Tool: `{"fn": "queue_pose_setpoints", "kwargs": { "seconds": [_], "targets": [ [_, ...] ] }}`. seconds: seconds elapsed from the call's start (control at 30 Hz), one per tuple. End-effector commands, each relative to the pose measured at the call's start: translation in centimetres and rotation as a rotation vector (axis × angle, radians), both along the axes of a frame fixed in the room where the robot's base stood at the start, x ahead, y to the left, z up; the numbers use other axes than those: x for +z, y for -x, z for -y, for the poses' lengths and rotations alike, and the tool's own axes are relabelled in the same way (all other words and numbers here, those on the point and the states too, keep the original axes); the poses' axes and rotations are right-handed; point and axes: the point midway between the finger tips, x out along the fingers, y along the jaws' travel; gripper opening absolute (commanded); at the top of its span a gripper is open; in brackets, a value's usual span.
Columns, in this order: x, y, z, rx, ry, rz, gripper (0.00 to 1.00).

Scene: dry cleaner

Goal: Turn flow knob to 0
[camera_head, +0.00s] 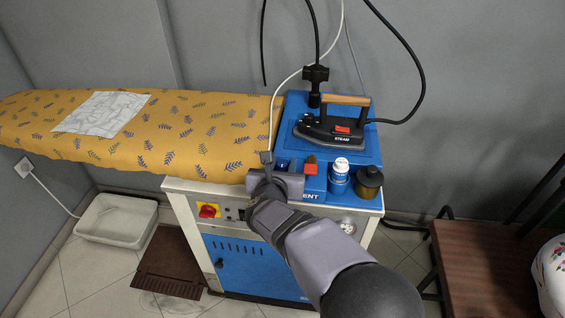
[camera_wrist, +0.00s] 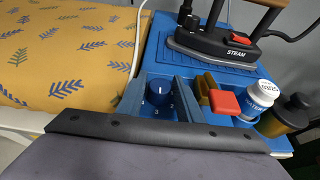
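In the head view my gripper (camera_head: 275,170) is over the front left part of the unit's top and hides most of the knob area.
A steam iron (camera_head: 335,127) stands behind. A red-topped block (camera_wrist: 225,102), a white bottle (camera_head: 340,170) and a dark brown bottle (camera_head: 369,182) stand close on the right. The yellow ironing board (camera_head: 190,130) lies to the left. A red-and-yellow switch (camera_head: 208,210) is on the front.

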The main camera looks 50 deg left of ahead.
Motion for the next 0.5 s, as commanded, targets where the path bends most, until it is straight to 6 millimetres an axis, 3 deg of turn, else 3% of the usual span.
{"fn": "queue_pose_setpoints", "kwargs": {
  "seconds": [0.13, 0.23, 0.27, 0.5],
  "targets": [
    [0.0, -0.01, 0.01, 0.0, 0.0, 0.0, 0.3],
    [0.0, 0.0, 0.01, 0.0, 0.0, 0.0, 0.06],
    [0.0, 0.0, 0.01, 0.0, 0.0, 0.0, 0.03],
    [-0.25, -0.06, -0.02, 0.016, -0.002, -0.002, 0.03]
  ]
}}
